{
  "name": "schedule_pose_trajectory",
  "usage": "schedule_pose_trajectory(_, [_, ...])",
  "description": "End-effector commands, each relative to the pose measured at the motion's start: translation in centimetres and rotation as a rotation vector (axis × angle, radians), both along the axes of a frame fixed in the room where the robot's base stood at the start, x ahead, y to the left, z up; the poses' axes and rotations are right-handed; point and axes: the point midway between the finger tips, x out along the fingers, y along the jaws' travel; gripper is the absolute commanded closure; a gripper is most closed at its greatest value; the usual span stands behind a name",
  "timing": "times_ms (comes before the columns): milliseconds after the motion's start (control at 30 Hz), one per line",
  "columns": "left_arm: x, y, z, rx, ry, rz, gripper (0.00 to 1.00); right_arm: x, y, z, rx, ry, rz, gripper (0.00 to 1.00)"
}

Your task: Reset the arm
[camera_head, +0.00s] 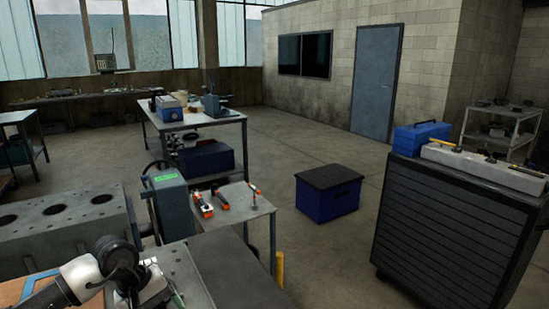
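My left arm (82,277) comes in at the lower left, a white link with a dark round joint at its end. It is over a grey metal work surface beside the engine block. A dark part below the joint may be my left gripper (131,291), but its fingers cannot be made out. Whether it holds anything cannot be told. My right arm and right gripper are not in view.
A grey engine block (62,222) with round bores stands at the left. A small table (238,212) holds red-handled tools. A blue box (328,193) stands on the floor. A dark drawer cabinet (445,232) is at the right.

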Motion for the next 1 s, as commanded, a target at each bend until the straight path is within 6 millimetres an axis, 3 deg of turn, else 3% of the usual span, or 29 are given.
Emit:
schedule_pose_trajectory(267, [-2.4, -10.7, 0.4, -0.506, 0.084, 0.173, 0.26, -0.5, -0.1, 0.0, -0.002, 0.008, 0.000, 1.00])
schedule_pose_trajectory(400, [-4.3, -16.7, 3.4, -0.933, 0.269, 0.390, 0.26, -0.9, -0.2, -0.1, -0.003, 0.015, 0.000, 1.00])
schedule_pose_trajectory(500, [-4.9, -18.8, 6.4, -1.254, 0.477, 0.604, 0.26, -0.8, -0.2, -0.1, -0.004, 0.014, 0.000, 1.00])
schedule_pose_trajectory(600, [-4.8, -18.7, 8.9, -1.549, 0.727, 0.841, 0.26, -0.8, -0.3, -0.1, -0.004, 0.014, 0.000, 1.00])
schedule_pose_trajectory(700, [-4.2, -16.8, 9.9, -1.815, 1.009, 1.102, 0.26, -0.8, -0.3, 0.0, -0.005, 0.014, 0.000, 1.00])
schedule_pose_trajectory(767, [-3.9, -15.1, 9.6, -1.958, 1.194, 1.268, 0.26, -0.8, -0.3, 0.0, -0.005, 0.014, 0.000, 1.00])
schedule_pose_trajectory(867, [-3.8, -11.8, 7.7, -2.172, 1.507, 1.561, 0.26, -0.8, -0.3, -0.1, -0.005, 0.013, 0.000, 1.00])
schedule_pose_trajectory(900, [-4.0, -10.5, 6.4, 2.097, -1.526, -1.573, 0.26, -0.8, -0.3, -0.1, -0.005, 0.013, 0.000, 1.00])
schedule_pose_trajectory(1000, [-5.7, -7.3, 2.3, 1.687, -1.363, -1.409, 0.26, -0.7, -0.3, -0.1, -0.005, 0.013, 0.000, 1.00])
